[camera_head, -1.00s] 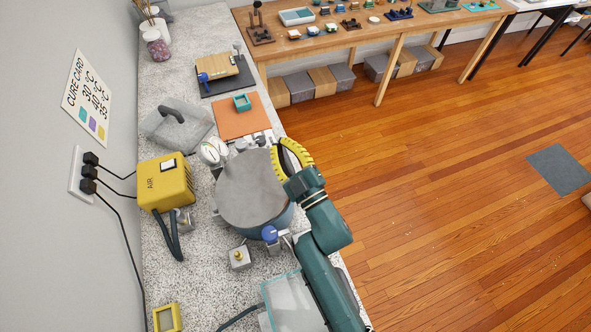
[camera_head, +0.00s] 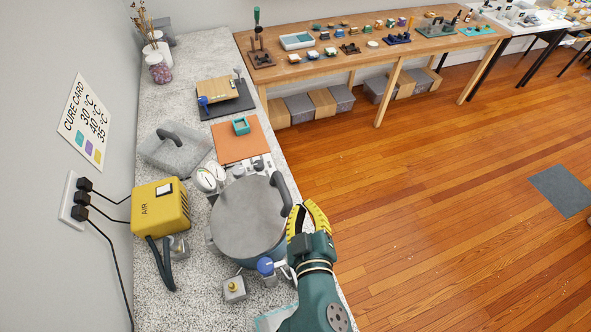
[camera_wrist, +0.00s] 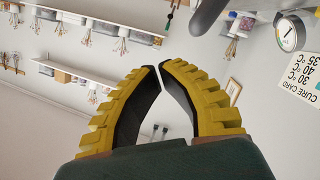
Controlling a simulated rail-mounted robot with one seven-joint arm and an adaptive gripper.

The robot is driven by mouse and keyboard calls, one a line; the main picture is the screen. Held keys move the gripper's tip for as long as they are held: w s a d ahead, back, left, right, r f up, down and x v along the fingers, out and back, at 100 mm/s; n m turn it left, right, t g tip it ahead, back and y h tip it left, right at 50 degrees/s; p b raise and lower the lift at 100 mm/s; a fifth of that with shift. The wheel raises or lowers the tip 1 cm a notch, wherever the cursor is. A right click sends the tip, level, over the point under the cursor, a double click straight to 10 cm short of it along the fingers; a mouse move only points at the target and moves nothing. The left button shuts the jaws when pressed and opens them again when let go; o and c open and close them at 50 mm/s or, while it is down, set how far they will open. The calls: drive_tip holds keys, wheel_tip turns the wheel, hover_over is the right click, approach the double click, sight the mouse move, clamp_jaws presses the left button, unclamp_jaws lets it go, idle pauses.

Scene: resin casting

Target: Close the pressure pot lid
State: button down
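The pressure pot (camera_head: 262,258) stands on the speckled counter, with a round grey lid (camera_head: 247,218) lying over its mouth. Whether the lid is fully seated cannot be told. A dark curved handle (camera_head: 281,192) rises at the lid's right edge. My gripper (camera_head: 310,204) is just right of the pot, below the handle in the picture and apart from it. In the wrist view, the yellow fingers of my gripper (camera_wrist: 160,65) are drawn together, tips almost meeting, with nothing between them. A dark grey curved part, likely the handle, shows at the top edge there.
The yellow air unit (camera_head: 160,207) is left. An orange mat (camera_head: 236,150) lies beyond the pot. Open floor is to the right.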

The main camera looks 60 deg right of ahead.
drive_tip(key=w+a+r+n+t+y, duration=0.1)
drive_tip(key=w+a+r+t, duration=0.15)
drive_tip(key=a+r, duration=0.2)
drive_tip(key=p, duration=0.2)
hover_over(279, 185)
drive_tip(key=a, duration=0.3)
wheel_tip(279, 185, down, 3)
drive_tip(key=shift+n+g, duration=0.3)
drive_tip(key=shift+g, duration=0.15)
drive_tip(key=f, duration=0.1)
drive_tip(key=d+f, duration=0.1)
drive_tip(key=s+f, duration=0.1)
drive_tip(key=shift+d+f, duration=0.35)
drive_tip(key=shift+d, duration=0.05)
drive_tip(key=shift+f, duration=0.1)
